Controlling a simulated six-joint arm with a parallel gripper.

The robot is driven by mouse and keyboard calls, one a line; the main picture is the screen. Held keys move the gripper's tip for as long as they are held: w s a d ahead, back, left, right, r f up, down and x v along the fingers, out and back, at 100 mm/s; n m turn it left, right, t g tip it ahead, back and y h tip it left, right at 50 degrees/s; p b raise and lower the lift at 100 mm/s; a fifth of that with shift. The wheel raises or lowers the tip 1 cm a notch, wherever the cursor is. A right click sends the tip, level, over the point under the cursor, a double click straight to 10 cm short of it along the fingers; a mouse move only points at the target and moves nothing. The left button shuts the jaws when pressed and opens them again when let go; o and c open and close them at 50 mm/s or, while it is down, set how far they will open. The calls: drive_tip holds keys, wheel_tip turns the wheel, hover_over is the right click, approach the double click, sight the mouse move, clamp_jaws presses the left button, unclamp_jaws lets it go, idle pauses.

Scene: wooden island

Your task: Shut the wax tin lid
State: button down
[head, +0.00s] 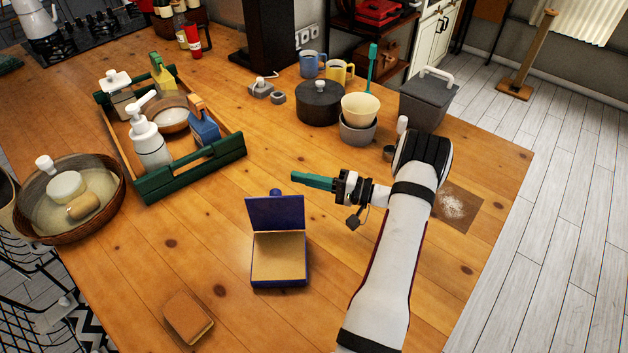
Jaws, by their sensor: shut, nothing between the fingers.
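The wax tin (279,259) is a blue, square box with a tan inside, standing on the wooden island in the middle foreground. Its blue lid (275,213) stands up at the back edge of the tin, open, with a small blue knob showing behind its top. My gripper (294,178) has teal fingers that are shut and empty. It points left, and its fingertips appear above and behind the lid, apart from it. My arm comes in from the lower right, to the right of the tin.
A green-ended wooden caddy (190,174) with bottles stands behind left. A wicker basket (70,198) is at far left, and a brown sponge-like block (188,317) lies front left. A black pot (319,101), bowls and a grey bin (428,97) stand behind. Bare wood surrounds the tin.

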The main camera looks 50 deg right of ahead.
sight(277, 209)
drive_tip(key=a, duration=0.2)
drive_tip(key=w+a, duration=0.1)
drive_tip(key=a, duration=0.1)
drive_tip(key=shift+a, duration=0.35)
